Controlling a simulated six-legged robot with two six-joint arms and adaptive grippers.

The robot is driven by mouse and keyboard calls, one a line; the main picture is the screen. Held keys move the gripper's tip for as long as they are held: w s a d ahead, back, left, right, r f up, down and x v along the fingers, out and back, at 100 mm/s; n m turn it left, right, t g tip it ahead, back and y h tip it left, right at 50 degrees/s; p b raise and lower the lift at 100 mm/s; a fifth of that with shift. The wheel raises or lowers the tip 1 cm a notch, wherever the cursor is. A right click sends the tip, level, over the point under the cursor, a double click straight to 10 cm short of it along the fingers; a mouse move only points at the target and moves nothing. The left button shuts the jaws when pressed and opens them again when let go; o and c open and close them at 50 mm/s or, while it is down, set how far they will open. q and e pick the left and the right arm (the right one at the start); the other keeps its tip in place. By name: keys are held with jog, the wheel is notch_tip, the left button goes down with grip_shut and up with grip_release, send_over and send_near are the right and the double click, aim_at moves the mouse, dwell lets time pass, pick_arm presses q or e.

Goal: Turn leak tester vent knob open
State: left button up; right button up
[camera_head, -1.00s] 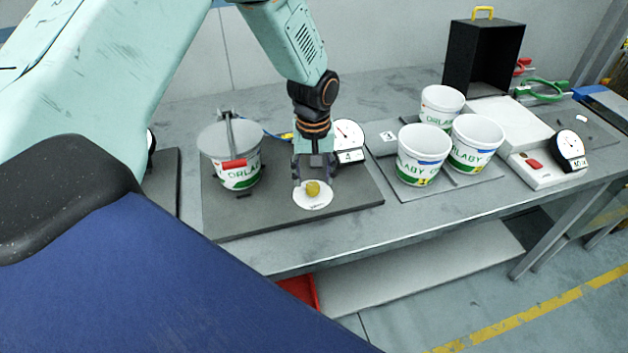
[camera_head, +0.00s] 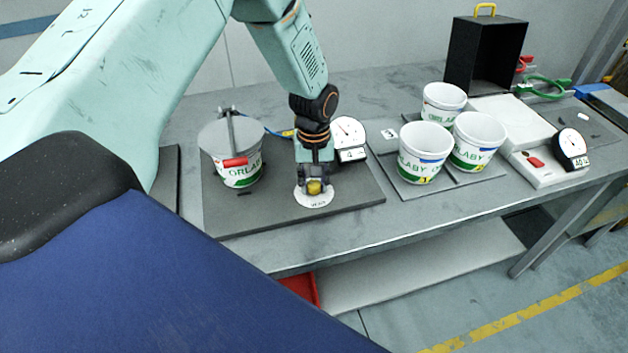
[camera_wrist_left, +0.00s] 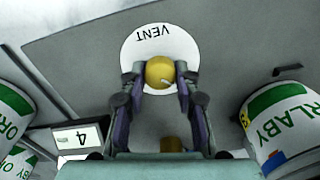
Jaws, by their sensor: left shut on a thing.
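The yellow vent knob (camera_head: 314,187) sits on a white round plate (camera_head: 313,201) marked VENT, on the dark tester base (camera_head: 260,215). My left gripper (camera_head: 313,183) comes down from above and is shut on the knob. In the left wrist view the two fingers (camera_wrist_left: 159,75) grip the knob (camera_wrist_left: 160,70) from both sides, and a small pale mark shows on its top. The tester's dial gauge (camera_head: 347,133) stands just behind and right of the gripper, above a display (camera_head: 350,155) reading 4. My right gripper is not in view.
A clamped white bucket (camera_head: 237,165) with a red-handled bar stands left of the knob. Several white tubs (camera_head: 423,155) stand to the right. A black box (camera_head: 485,55) and a scale with a dial (camera_head: 571,145) are farther right. The table's front edge lies close before the tester.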

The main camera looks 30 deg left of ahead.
pick_arm(q)
jog(key=shift+s, duration=0.1)
grip_shut()
jog(key=shift+m, duration=0.4)
jog(key=m, duration=0.3)
jog(key=shift+d, duration=0.1)
jog(key=m, duration=0.3)
jog(key=shift+m, duration=0.3)
jog(key=m, duration=0.4)
jog(key=shift+r+m, duration=0.1)
jog(key=shift+m, duration=2.7)
